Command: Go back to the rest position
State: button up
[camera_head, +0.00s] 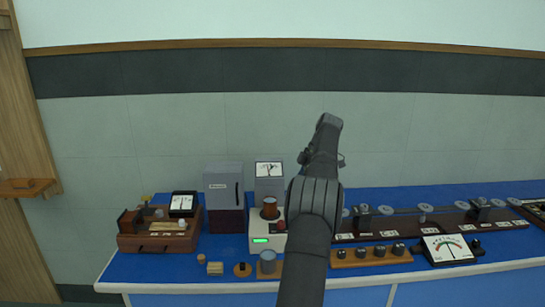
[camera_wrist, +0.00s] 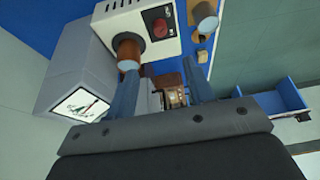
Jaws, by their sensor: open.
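My gripper (camera_wrist: 160,70) shows in the wrist view with its two blue-grey fingers apart. Nothing is held between them; a brown wooden instrument shows through the gap, farther off. In the head view my dark grey arm rises from the bottom, right of centre, and bends in front of the bench. The gripper's fingers cannot be made out there. A white box (camera_head: 258,243) with a green display stands on the bench left of my arm, and a copper-coloured cylinder (camera_head: 270,208) is on top of it. In the wrist view the cylinder (camera_wrist: 128,48) appears beside the left finger.
The blue bench (camera_head: 145,268) carries a wooden instrument (camera_head: 157,236) at left, grey boxes (camera_head: 223,177) behind, a grey cup (camera_head: 267,263) in front, long instrument rails at right, and a dial meter (camera_head: 447,248). The wall above the bench is clear.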

jog(key=x, duration=1.6)
jog(key=shift+s, duration=0.1)
jog(key=shift+r, duration=0.1)
jog(key=v, duration=1.7)
jog(key=x, duration=1.6)
jog(key=shift+a, duration=0.15)
jog(key=shift+a+f, duration=0.1)
jog(key=shift+f, duration=0.45)
jog(key=m, duration=0.2)
jog(key=m+t, duration=0.1)
jog(key=m, duration=0.1)
jog(key=shift+s+t, duration=0.15)
jog(key=shift+t, duration=0.15)
jog(key=m+t+h, duration=0.1)
jog(key=m, duration=0.3)
jog(key=shift+a+r+m, duration=0.1)
jog(key=shift+m, duration=0.2)
jog(key=m+t+h, duration=0.1)
jog(key=m, duration=0.2)
jog(key=shift+s+a+m, duration=0.1)
jog(key=shift+s+m, duration=0.05)
jog(key=shift+m, duration=0.15)
jog(key=shift+m+t+h, duration=0.5)
jog(key=shift+m+h, duration=0.3)
jog(key=shift+m, duration=1.2)
